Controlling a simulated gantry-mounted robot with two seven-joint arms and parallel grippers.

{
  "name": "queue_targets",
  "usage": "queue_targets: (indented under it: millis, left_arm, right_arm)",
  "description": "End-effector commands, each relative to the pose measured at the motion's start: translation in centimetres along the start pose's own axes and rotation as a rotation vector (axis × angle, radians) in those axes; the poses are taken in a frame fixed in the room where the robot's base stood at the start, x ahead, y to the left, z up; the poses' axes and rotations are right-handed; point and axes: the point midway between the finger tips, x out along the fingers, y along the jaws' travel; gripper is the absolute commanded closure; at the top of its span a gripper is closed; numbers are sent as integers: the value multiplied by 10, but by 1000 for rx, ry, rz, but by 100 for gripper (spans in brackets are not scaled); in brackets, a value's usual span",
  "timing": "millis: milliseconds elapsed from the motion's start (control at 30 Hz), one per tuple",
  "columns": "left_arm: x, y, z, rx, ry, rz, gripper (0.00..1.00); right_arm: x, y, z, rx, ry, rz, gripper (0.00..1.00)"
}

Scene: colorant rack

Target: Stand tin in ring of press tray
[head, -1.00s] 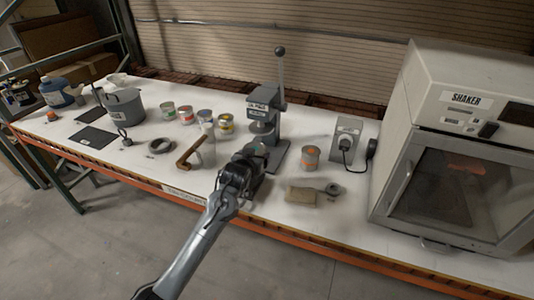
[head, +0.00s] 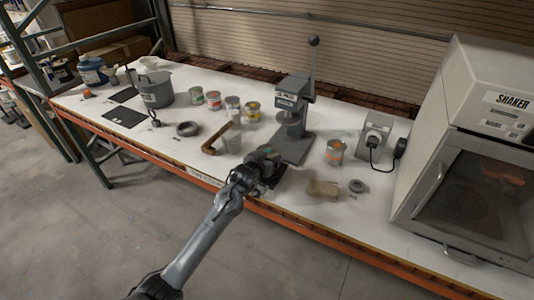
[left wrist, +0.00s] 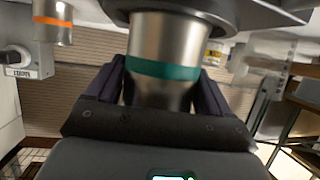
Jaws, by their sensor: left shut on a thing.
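A metal tin with a teal band (left wrist: 163,62) is between the fingers of my left gripper (head: 264,165), in front of the press. In the left wrist view, which looks upside down, the fingers close on the tin's sides, and its far end is near a dark plate-like part (left wrist: 215,12). I cannot tell whether they touch. The grey press (head: 291,97) stands upright with its lever raised, on a dark base (head: 296,150). My gripper hides the front of this base, and I cannot make out the tray's ring. My right gripper is not in view.
An orange-banded tin (head: 334,152) stands right of the press, near an outlet box (head: 376,135) and a tan block (head: 322,189). The shaker (head: 480,150) fills the right end.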

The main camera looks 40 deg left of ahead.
Motion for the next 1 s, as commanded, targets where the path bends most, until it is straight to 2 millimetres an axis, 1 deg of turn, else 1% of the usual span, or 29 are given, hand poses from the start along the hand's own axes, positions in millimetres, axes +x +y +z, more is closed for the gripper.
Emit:
queue_targets:
  millis: [267,433,467,533,567,867,1000]
  left_arm:
    - [0,0,-1,-1,4,0,58]
    - [1,0,2,-1,4,0,58]
    - [1,0,3,-1,2,0,14]
    - [1,0,3,-1,2,0,3]
    - [1,0,3,-1,2,0,0]
    - [0,0,0,-1,3,0,0]
    - [-9,0,0,0,2,0,0]
  right_arm:
    - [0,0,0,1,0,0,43]
    - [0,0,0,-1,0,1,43]
    - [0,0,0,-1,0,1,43]
    - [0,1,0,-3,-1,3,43]
    - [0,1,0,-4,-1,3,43]
    - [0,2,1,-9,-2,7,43]
    - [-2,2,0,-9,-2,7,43]
